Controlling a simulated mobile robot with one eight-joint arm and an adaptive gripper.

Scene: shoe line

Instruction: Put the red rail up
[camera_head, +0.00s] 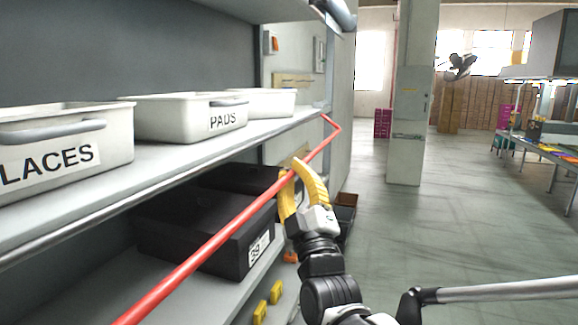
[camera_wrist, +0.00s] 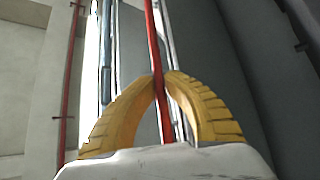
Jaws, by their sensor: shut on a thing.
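The red rail (camera_head: 215,239) runs along the front of the shelving, from the bottom left to a bent far end near the upper shelf's far corner. It passes in front of the gap below the upper shelf. My gripper (camera_head: 290,176) with yellow fingers is shut on the rail toward its far part. In the wrist view the rail (camera_wrist: 157,75) passes between the two yellow fingertips (camera_wrist: 162,84), which close around it. The rail's near end is out of view in the head view.
The upper shelf (camera_head: 165,160) bears white bins, one marked LACES (camera_head: 60,150) and one marked PADS (camera_head: 190,116). A black bin (camera_head: 210,245) stands on the lower shelf behind the rail. A pillar (camera_head: 408,120) stands beyond; the floor (camera_head: 450,225) to the right is clear.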

